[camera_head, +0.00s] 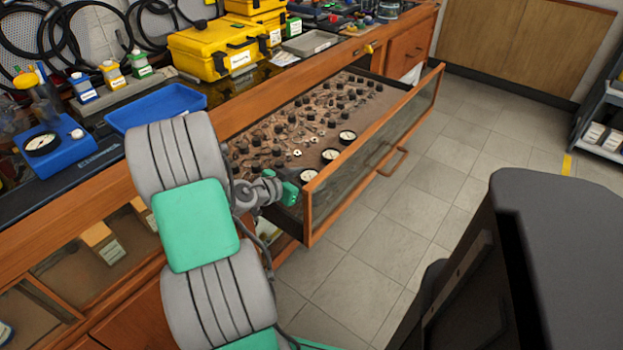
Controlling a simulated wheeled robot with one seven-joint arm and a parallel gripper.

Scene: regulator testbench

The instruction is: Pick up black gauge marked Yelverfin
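Three round black-rimmed gauges with white faces lie in the open drawer near its front wall: a far one (347,135), a middle one (330,155) and a near one (309,175). The markings are too small to read, so I cannot tell which is Yelverfin. My gripper (292,192) is at the near end of the drawer, close to the near gauge. Its fingers are too small and partly hidden to show whether they are open or shut.
The open drawer (366,140) holds many small black knobs and fittings. Its glass-fronted wall with a wooden handle (393,162) stands out over the tiled floor. A blue tray (157,107) and yellow cases (218,50) are on the bench.

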